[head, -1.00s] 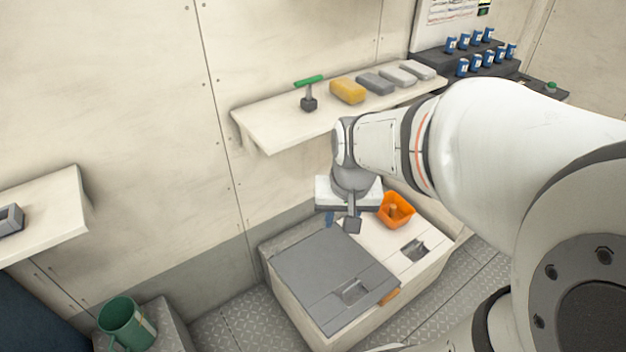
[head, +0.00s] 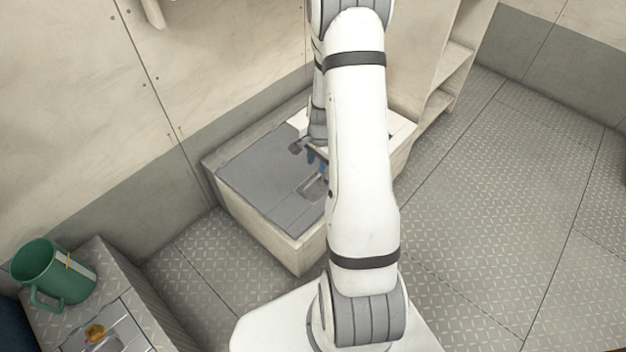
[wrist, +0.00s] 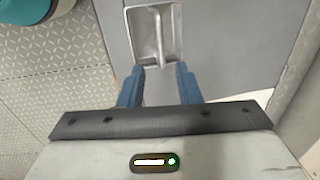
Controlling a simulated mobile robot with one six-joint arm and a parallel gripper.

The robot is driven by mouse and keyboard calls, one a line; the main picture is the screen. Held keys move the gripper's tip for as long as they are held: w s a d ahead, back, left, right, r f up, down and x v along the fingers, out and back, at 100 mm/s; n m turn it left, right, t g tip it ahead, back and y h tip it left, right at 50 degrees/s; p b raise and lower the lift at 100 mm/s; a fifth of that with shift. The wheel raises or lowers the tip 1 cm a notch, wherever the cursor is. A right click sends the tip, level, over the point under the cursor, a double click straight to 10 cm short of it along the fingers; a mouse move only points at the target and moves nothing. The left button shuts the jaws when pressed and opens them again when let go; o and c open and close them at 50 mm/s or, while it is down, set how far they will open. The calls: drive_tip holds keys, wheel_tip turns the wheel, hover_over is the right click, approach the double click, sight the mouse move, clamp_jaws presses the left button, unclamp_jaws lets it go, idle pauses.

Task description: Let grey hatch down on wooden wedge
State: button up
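The grey hatch (head: 262,178) lies flat or nearly flat on top of the cream locker (head: 285,248). Its recessed metal handle (head: 313,187) also shows in the wrist view (wrist: 153,38), just ahead of the fingers. My gripper (wrist: 158,72) is open, its two blue fingers apart at the near edge of the handle recess, with nothing between them. In the head view the gripper (head: 315,160) hangs over the hatch's right side, partly behind my arm.
A cream shelf unit (head: 447,75) is at the upper right. The diamond-plate floor (head: 490,210) at the right is clear.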

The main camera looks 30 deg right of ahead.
sight(315, 179)
drive_tip(key=f, duration=0.2)
drive_tip(key=f+b, duration=0.1)
drive_tip(key=f, duration=0.1)
drive_tip(key=f+b, duration=0.1)
drive_tip(key=f, duration=0.2)
drive_tip(key=shift+w+a, duration=0.15)
drive_tip(key=shift+w, duration=0.15)
drive_tip(key=shift+r, duration=0.1)
drive_tip(key=shift+c, duration=0.4)
clamp_jaws()
drive_tip(key=shift+s, duration=0.1)
